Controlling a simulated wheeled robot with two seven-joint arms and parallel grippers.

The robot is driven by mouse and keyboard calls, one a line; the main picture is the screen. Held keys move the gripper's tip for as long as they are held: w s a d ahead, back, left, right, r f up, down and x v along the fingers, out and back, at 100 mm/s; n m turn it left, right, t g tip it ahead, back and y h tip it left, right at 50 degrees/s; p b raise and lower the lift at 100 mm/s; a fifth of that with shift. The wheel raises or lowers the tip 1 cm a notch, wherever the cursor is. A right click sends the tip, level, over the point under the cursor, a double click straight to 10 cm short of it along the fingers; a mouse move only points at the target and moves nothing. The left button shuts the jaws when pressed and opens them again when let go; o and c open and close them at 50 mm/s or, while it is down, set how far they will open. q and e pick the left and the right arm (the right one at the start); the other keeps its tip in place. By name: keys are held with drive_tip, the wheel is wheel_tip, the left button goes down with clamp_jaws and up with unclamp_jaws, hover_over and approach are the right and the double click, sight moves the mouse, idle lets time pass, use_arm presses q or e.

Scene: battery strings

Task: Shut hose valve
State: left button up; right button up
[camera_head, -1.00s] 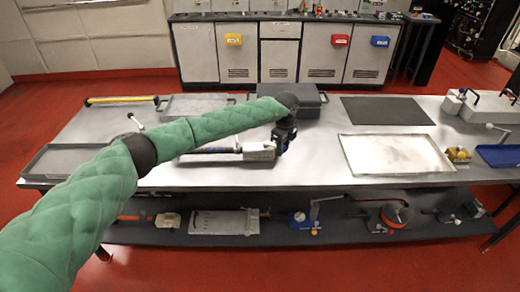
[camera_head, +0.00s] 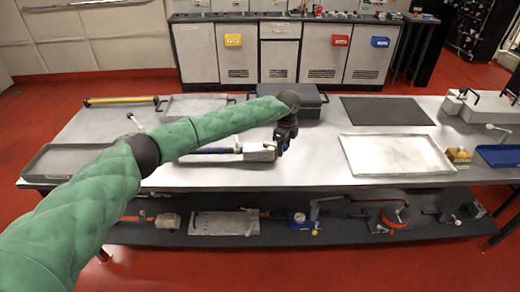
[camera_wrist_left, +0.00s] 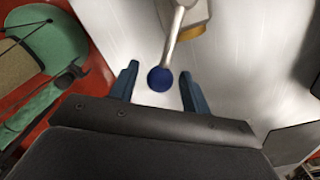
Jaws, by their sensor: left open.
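A pale valve body (camera_head: 258,151) lies on the metal table, joined to a dark bar on its left. In the left wrist view, part of a pale body (camera_wrist_left: 198,12) with a brass-coloured edge shows at the top, and a grey lever with a blue ball knob (camera_wrist_left: 160,78) reaches from it. My left gripper (camera_head: 281,149) is at the right end of the valve body. In the wrist view its blue fingers (camera_wrist_left: 159,88) are open, one on each side of the knob, with gaps to both. My right gripper is not in view.
A dark case (camera_head: 300,105) stands behind my left wrist. A light metal tray (camera_head: 396,154) lies to the right, with a dark mat (camera_head: 386,111) behind it. A grey tray (camera_head: 66,160) is at the left. Bare table lies right of the gripper.

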use_arm(q)
drive_tip(key=shift+r, duration=0.15)
drive_tip(key=shift+r+p, duration=0.95)
drive_tip(key=shift+r, duration=2.45)
